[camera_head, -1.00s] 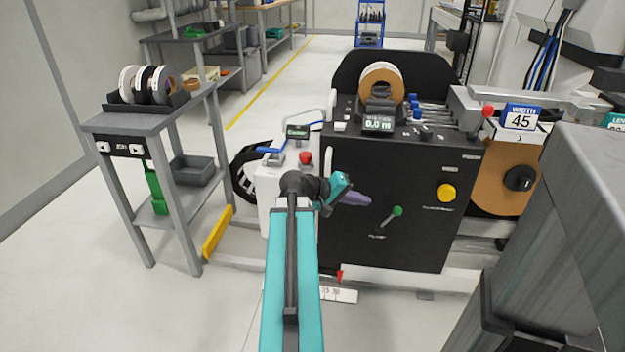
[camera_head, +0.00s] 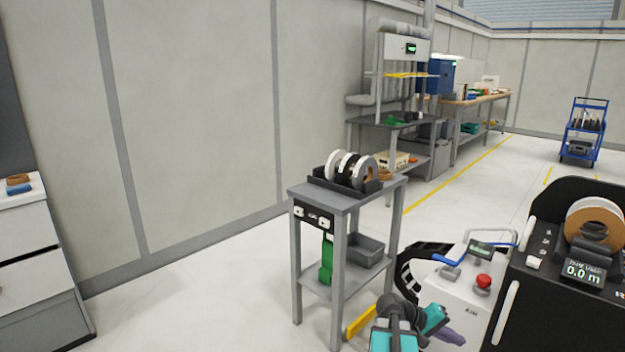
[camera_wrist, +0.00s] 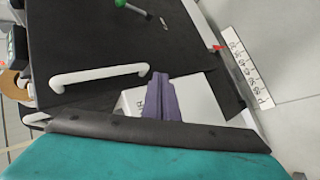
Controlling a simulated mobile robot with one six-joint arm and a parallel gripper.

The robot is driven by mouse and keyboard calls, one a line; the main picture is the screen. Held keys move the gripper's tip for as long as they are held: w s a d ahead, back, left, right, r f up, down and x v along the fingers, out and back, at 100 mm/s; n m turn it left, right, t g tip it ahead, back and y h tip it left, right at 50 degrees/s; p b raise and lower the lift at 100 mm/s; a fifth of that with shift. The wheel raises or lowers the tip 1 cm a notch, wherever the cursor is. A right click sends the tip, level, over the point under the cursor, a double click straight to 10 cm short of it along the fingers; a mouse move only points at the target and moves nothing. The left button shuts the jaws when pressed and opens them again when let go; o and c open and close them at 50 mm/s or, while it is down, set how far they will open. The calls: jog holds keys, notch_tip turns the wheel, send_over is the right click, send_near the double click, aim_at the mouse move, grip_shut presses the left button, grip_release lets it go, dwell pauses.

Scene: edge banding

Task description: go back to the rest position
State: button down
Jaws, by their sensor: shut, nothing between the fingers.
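My gripper (camera_head: 450,337) shows at the bottom edge of the head view, at the end of my teal arm, in front of the white cabinet (camera_head: 462,290) beside the black machine (camera_head: 530,315). In the wrist view its purple fingers (camera_wrist: 162,97) are together with nothing between them. Behind the fingers in that view are a white surface and the machine's black panel (camera_wrist: 85,40) with a white handle (camera_wrist: 100,74). My gripper appears apart from these. Most of my arm is out of the head view.
A grey stand (camera_head: 345,201) with several tape rolls is left of my arm. A yellow bar (camera_head: 361,320) lies low near the stand. A drawer cabinet (camera_head: 28,240) is at the far left. Open floor (camera_head: 200,300) lies between cabinet and stand.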

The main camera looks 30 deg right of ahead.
jog(key=w+a+f+n+t+y+p, duration=0.1)
jog(key=w+a+f+n+p, duration=0.4)
jog(key=a, duration=0.9)
jog(key=w+a+f+n+t+y+p, duration=0.15)
jog(key=w+a+f+p, duration=0.25)
jog(key=w+a+f, duration=0.65)
jog(key=s+a+f+y+p, duration=0.1)
jog(key=s+a, duration=0.4)
jog(key=a, duration=0.5)
jog(key=s+a+f+n+g+y+p, duration=0.1)
jog(key=s+a+f+y+p, duration=0.1)
jog(key=s+a, duration=0.4)
jog(key=s+a+f+g+y+p, duration=0.1)
jog(key=s+a+f+y+p, duration=0.1)
jog(key=a, duration=1.4)
jog(key=s+f+y, duration=0.1)
jog(key=s+y, duration=0.1)
jog(key=s, duration=0.1)
jog(key=shift+s+f, duration=0.3)
jog(key=shift+d, duration=0.2)
